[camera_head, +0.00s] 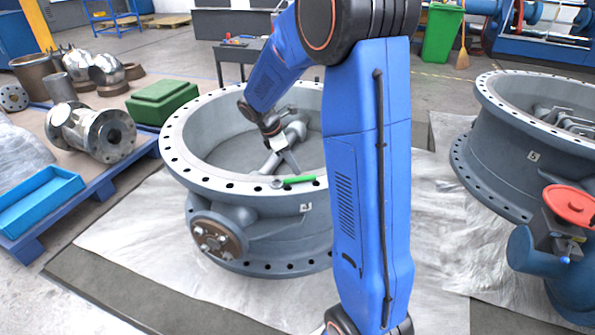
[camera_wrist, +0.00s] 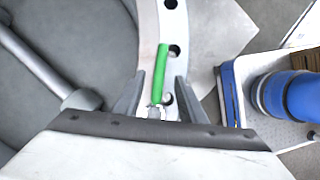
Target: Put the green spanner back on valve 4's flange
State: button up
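The green spanner (camera_head: 299,180) lies along the near flange rim of the large grey butterfly valve (camera_head: 262,228) in the middle of the head view. A small white tag on that valve is too small to read surely. The spanner's green handle (camera_wrist: 160,73) also shows in the wrist view, by the flange's inner edge and bolt holes. My gripper (camera_head: 288,163) is just above the spanner's metal end, pointing down. In the wrist view its two fingers (camera_wrist: 160,84) stand apart, either side of the spanner, with gaps visible. Whether the spanner fully rests on the flange is unclear.
A blue pallet (camera_head: 105,180) at the left carries metal fittings, a green box (camera_head: 162,101) and a blue tray (camera_head: 40,200). The valve's disc and shaft (camera_wrist: 35,60) lie inside its bore.

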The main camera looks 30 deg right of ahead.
jog(key=v, duration=1.2)
jog(key=shift+r, duration=0.15)
jog(key=shift+a, duration=0.1)
jog(key=s+a+r+m+t+y, duration=0.1)
jog(key=s+a+r+m, duration=0.15)
jog(key=s, duration=0.35)
jog(key=s+a+r+m+t+y, duration=0.1)
jog(key=s+m, duration=0.2)
jog(key=s, duration=0.3)
jog(key=s+a+r+m+t+y, duration=0.1)
jog(key=s+m, duration=0.1)
jog(key=s, duration=0.4)
jog(key=s+a+f+m+t, duration=0.1)
jog(key=s+a+m, duration=0.1)
jog(key=s, duration=0.5)
jog(key=s+a+f+m+t+y, duration=0.1)
jog(key=s+a+f+m+t, duration=0.1)
jog(key=s+m, duration=0.3)
jog(key=shift+s+a+f+y, duration=0.25)
jog(key=shift+s+y, duration=0.05)
jog(key=shift+s, duration=0.85)
